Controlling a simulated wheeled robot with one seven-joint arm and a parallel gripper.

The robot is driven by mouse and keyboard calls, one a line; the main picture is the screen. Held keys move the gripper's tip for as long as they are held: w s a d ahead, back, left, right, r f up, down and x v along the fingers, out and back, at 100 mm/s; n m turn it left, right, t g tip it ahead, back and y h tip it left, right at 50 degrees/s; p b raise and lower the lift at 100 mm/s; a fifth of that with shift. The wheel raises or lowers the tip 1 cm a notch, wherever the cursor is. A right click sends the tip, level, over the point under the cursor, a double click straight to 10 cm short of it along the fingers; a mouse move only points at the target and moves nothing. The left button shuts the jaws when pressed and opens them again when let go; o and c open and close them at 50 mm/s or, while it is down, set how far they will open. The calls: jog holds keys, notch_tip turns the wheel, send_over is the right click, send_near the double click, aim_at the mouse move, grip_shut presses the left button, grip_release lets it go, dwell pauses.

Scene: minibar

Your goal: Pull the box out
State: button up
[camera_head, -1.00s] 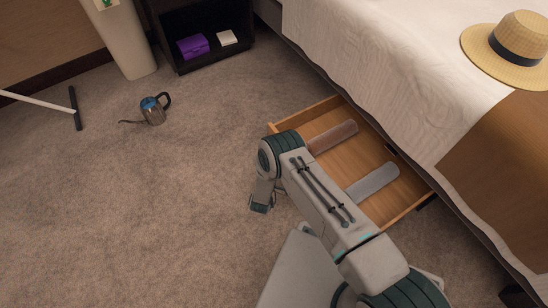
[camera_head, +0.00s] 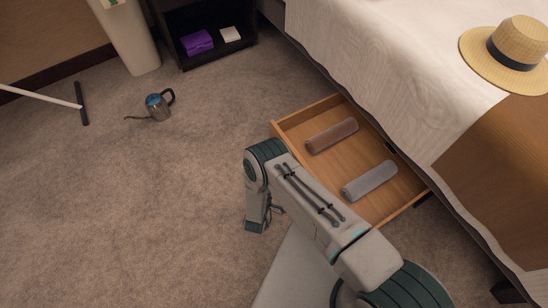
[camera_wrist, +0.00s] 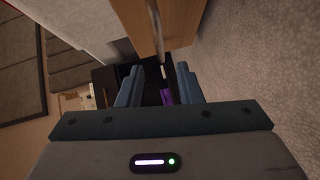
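The box is a light wooden drawer (camera_head: 292,119), pulled out from under the bed, open at the top. It holds a brown roll (camera_head: 331,135) and a grey roll (camera_head: 370,180).
The bed (camera_head: 390,70) with a straw hat (camera_head: 510,50) stands at the right. A kettle (camera_head: 157,107) lies on the carpet at left, near a white pole (camera_head: 40,97). A dark open cabinet (camera_head: 205,15) and a bin (camera_head: 130,40) stand at the back.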

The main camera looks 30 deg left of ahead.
jog(key=shift+p+v, duration=0.45)
jog(key=shift+v, duration=1.7)
